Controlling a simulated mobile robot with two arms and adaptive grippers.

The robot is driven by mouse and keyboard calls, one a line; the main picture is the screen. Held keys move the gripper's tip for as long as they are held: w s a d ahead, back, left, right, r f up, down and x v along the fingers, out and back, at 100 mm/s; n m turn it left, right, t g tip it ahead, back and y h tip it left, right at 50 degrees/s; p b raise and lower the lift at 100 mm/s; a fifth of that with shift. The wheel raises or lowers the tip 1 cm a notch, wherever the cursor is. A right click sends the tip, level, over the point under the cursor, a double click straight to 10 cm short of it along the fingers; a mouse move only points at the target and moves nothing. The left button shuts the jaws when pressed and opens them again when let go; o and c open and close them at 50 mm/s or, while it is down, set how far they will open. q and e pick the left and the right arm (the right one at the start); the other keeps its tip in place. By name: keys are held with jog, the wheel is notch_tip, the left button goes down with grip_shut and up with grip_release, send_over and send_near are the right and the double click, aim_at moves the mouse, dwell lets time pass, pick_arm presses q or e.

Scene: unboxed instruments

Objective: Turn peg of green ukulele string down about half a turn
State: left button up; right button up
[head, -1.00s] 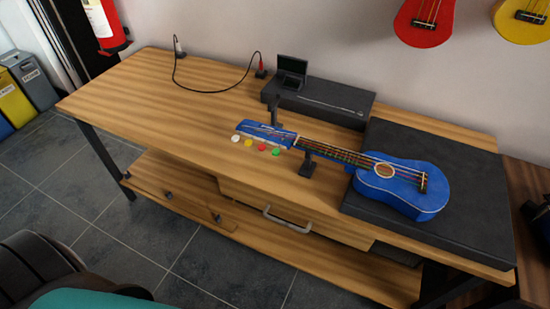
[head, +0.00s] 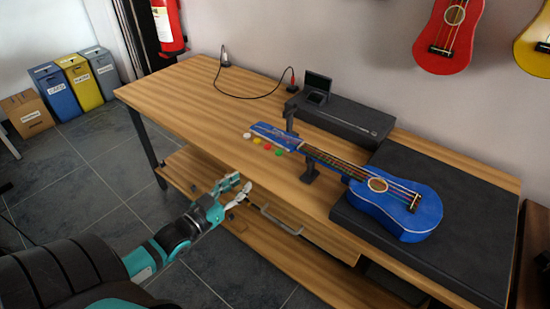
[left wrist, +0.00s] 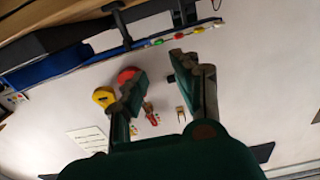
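The blue ukulele (head: 395,212) lies face up, its body on a dark mat and its neck on a black stand. Its headstock (head: 268,132) points left. The green peg (head: 279,152) is the peg nearest the neck, in a row with red, yellow and white pegs along the front side. My left gripper (head: 238,190) is in front of the table, left of and nearer than the pegs, apart from them. In the left wrist view its two fingers (left wrist: 158,72) are spread with nothing between them. The blue ukulele (left wrist: 55,70) crosses the upper left there. My right gripper is out of view.
A black case (head: 345,120) stands behind the neck, with a cable at its left. The left tabletop (head: 185,88) is clear. A drawer handle (head: 282,222) sticks out at the front. Red (head: 452,35) and yellow ukuleles hang on the wall.

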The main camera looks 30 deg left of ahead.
aim_at(276, 154)
pick_arm(q)
jog(key=w, duration=0.5)
jog(key=w+d, duration=0.1)
jog(key=w, duration=0.8)
jog(key=shift+w+d, duration=0.15)
jog(key=shift+w, duration=0.2)
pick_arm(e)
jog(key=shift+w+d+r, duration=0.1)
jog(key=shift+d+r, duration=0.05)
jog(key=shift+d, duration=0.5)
pick_arm(q)
grip_shut()
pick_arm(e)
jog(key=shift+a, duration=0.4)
